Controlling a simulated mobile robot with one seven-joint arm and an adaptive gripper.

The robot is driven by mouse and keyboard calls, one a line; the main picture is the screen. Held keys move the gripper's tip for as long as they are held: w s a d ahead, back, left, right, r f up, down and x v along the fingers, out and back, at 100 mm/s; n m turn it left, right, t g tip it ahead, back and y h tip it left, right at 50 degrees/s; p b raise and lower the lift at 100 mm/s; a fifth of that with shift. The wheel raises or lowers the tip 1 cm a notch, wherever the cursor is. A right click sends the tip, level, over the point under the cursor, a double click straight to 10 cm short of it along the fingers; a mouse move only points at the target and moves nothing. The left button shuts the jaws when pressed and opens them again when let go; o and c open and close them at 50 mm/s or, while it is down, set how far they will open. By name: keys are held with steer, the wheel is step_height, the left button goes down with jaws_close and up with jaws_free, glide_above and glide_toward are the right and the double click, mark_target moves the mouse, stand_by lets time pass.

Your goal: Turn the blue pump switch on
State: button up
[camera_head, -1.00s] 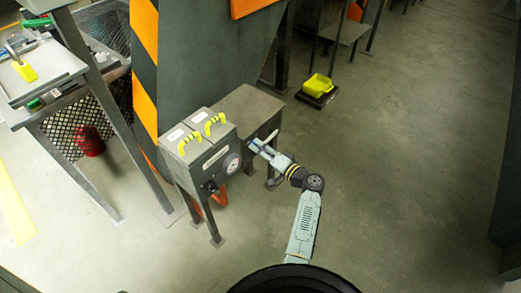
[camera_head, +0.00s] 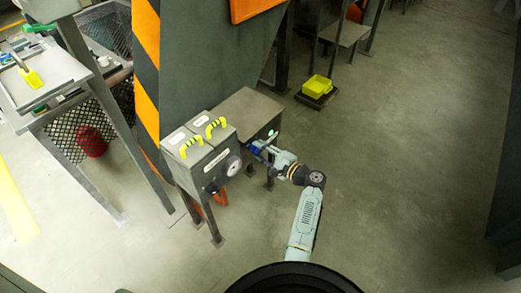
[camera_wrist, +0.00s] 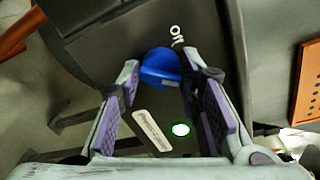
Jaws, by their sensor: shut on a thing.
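The blue pump switch (camera_wrist: 160,66) is a round blue knob on the side of a dark grey box (camera_head: 246,105). In the wrist view it sits between the fingertips of my gripper (camera_wrist: 161,72), which is shut on it. A bright green light (camera_wrist: 181,129) glows on the panel by a white label (camera_wrist: 150,131). The light also shows in the head view (camera_head: 271,133). There, a blue patch of the switch (camera_head: 256,148) shows at my gripper (camera_head: 259,150). Part of the knob is hidden by the fingers.
A table (camera_head: 50,85) is at the far left. An orange perforated panel (camera_wrist: 307,85) shows at the wrist view's right. Floor at right is clear.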

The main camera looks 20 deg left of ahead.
steer(key=shift+w+r+m, duration=0.1)
steer(key=shift+r+m, duration=0.1)
steer(key=shift+m, duration=0.3)
steer(key=o, duration=1.1)
steer(key=shift+f, duration=0.1)
steer(key=v, duration=1.2)
